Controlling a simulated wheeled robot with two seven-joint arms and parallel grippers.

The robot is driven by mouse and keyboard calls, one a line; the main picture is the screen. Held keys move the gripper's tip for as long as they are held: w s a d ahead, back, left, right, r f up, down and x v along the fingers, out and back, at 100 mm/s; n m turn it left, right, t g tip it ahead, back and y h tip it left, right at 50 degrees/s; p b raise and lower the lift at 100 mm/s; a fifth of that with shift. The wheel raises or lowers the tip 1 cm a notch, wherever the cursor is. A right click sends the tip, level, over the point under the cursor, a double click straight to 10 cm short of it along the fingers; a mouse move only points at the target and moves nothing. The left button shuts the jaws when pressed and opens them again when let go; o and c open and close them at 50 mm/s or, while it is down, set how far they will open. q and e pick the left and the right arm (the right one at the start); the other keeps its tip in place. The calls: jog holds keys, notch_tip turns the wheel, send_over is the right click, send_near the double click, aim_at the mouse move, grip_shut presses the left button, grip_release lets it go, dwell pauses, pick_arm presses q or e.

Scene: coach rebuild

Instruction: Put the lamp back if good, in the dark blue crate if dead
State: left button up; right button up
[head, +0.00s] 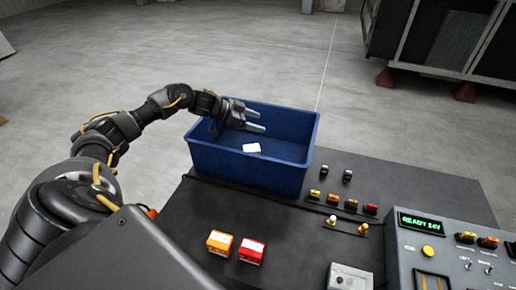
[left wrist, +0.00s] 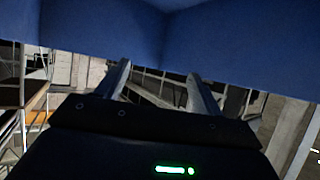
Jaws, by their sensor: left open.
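The dark blue crate (head: 255,170) stands at the back left of the dark table. My left gripper (head: 262,120) is over the crate's opening, its two fingers apart with nothing seen between them. In the left wrist view the open fingers (left wrist: 160,85) show below the crate's blue walls (left wrist: 240,40). A small white piece (head: 251,148) shows inside the crate; I cannot tell what it is. Small lamp-like parts stand on the table: a yellow-and-red row (head: 351,204), a white-topped one (head: 331,221) and an amber one (head: 362,229). My right gripper is not in view.
A grey control panel (head: 438,245) with a green "READY 24V" display (head: 420,222) is at the right. An orange box (head: 220,242) and a red box (head: 251,251) lie in front of the crate. A light grey box (head: 349,277) is at the front edge.

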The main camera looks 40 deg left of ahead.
pick_arm(q)
jog(key=b+v, duration=0.4)
jog(key=v, duration=0.6)
jog(key=shift+s+a, duration=0.3)
jog(key=shift+r, duration=0.1)
